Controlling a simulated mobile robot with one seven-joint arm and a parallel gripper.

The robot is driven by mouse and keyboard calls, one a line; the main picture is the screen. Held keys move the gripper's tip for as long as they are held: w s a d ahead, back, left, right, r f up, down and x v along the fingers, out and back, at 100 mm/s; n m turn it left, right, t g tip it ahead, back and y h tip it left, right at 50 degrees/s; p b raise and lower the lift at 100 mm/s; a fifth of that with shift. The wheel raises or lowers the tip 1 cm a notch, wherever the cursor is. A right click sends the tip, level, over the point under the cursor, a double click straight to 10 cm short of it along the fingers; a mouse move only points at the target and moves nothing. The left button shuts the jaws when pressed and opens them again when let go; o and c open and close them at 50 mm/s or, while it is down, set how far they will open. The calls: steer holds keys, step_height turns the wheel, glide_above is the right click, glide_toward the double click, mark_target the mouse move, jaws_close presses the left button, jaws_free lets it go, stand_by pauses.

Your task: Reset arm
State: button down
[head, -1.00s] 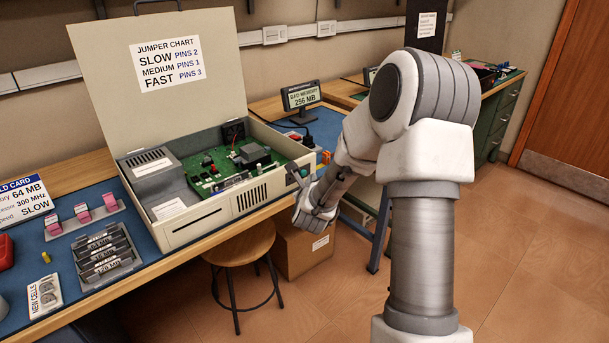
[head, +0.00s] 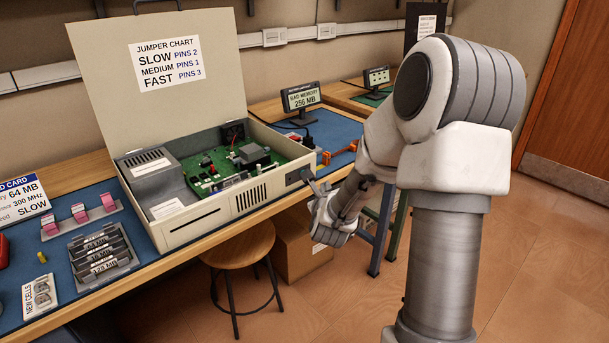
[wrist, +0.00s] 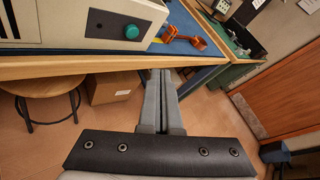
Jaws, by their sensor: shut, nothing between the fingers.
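My gripper (head: 315,188) is at the end of my arm, in front of the bench edge and just right of the open computer case (head: 190,222). In the wrist view the two grey fingers of my gripper (wrist: 161,75) lie together with nothing between them. The case also shows at the upper left of the wrist view (wrist: 70,28), with a round green button (wrist: 132,32) on its front. The fingers appear apart from the case.
The blue-matted bench (head: 85,268) carries memory modules (head: 100,252), pink parts (head: 80,212) and a display reading BAD MEMORY 256 MB (head: 301,96). An orange tool (wrist: 185,38) lies right of the case. A stool (head: 240,243) and cardboard box (head: 303,248) stand below.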

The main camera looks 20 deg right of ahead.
stand_by(0.4)
steer(key=s+a+r+n+g+y, duration=0.1)
steer(key=s+a+r+n+y, duration=0.2)
steer(key=a+r+n, duration=0.5)
steer(key=s+a+r+n+g+y, duration=0.1)
steer(key=s+a+n+g+y, duration=0.15)
steer(key=a+n, duration=0.65)
steer(key=s+r+n+g, duration=0.1)
steer(key=s+n+g, duration=0.1)
steer(key=s+n, duration=0.9)
steer(key=s+r+n+g, duration=0.2)
steer(key=s+n, duration=0.5)
steer(key=s, duration=0.7)
step_height(320, 180, up, 19)
steer(key=p, duration=2)
steer(key=shift+s+d+r, duration=0.2)
steer(key=shift+s+d, duration=0.05)
steer(key=shift+s, duration=0.05)
